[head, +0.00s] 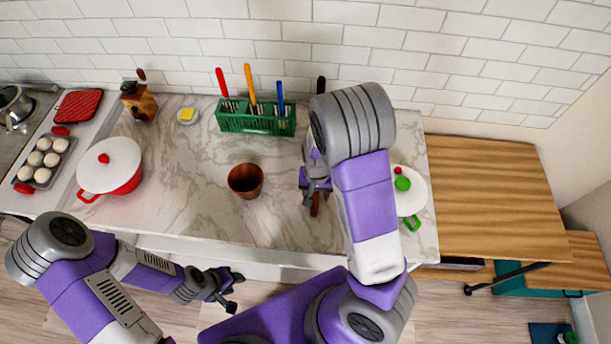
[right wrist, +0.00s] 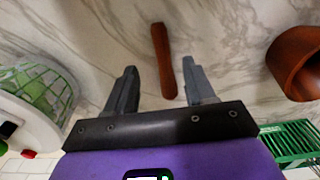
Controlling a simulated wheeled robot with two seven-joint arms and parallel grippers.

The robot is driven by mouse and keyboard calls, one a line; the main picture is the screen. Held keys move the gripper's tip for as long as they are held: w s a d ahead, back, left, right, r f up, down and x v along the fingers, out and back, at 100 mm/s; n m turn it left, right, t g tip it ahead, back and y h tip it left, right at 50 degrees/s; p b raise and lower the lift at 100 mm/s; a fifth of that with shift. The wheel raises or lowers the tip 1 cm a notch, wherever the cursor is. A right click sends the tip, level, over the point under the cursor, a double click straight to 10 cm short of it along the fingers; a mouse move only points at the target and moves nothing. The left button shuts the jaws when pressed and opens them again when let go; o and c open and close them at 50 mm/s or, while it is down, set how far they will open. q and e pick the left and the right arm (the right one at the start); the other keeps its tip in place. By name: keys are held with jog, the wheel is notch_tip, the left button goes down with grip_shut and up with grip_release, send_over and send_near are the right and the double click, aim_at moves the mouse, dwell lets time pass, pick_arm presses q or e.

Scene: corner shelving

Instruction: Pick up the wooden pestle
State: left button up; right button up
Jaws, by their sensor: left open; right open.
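The wooden pestle (right wrist: 163,60) is a slim reddish-brown rod lying on the marble counter. In the right wrist view its near end lies between the open fingers of my right gripper (right wrist: 158,88), with clear space on both sides. In the head view only a short end of the pestle (head: 315,205) shows below my right gripper (head: 314,190); the rest is hidden by the gripper and arm. My left gripper (head: 226,287) is open and empty, low in front of the counter's front edge.
A brown wooden cup (head: 245,181) stands left of the pestle. A green basket of utensils (head: 256,122) is behind it. A red pot (head: 110,167) stands at left.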

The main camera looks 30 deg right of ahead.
aim_at(314, 204)
jog(key=shift+w+f, duration=0.15)
jog(key=shift+w, duration=0.1)
jog(key=f, duration=0.4)
jog(key=f+b, duration=0.1)
jog(key=f, duration=0.1)
jog(key=shift+s+f, duration=0.15)
jog(key=shift+s, duration=0.1)
jog(key=shift+w+f, duration=0.1)
jog(key=shift+f, duration=0.3)
jog(key=shift+a, duration=0.1)
grip_shut()
